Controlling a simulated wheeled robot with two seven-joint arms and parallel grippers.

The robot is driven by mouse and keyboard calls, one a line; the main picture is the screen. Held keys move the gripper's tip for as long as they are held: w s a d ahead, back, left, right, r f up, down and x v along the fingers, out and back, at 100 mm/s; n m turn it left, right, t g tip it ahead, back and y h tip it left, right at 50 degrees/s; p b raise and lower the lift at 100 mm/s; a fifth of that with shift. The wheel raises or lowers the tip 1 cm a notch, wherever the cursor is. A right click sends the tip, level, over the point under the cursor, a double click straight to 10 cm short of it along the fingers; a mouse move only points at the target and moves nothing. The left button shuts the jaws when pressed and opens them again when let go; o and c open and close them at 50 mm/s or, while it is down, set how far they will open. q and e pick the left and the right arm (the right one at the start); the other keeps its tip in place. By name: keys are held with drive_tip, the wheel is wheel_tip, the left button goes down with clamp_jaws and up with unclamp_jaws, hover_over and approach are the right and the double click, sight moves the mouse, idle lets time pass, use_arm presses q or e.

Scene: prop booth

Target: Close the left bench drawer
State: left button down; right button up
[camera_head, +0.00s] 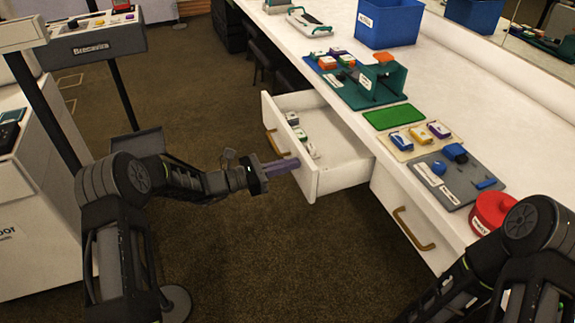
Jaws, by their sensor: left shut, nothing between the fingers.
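The left bench drawer (338,172) is white and stands pulled out from the bench. A brass-coloured handle (276,143) is on its front, and several small items (300,132) lie inside along its front side. My left gripper (292,163) is shut, with its fingertips at the outer face of the drawer front, near the right part of it. I cannot tell whether they touch it. My right arm comes in at the lower right, and its gripper is not in view.
The right drawer (403,218) is shut. On the white bench top stand a teal rack (385,82), a blue bin (388,22), a grey mat (455,178) and a red round container (491,212). A control console (95,38) stands at the left. The carpet before the drawers is clear.

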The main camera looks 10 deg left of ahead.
use_arm(q)
drive_tip(key=b+x, duration=0.6)
drive_tip(key=x, duration=1.2)
drive_tip(key=shift+w+d+f+b, duration=0.1)
drive_tip(key=shift+w+d+b, duration=0.1)
drive_tip(key=shift+d+b, duration=0.15)
drive_tip(key=shift+w+d, duration=0.2)
drive_tip(key=shift+d, duration=0.05)
drive_tip(key=shift+r, duration=0.3)
drive_tip(key=shift+d+r, duration=0.1)
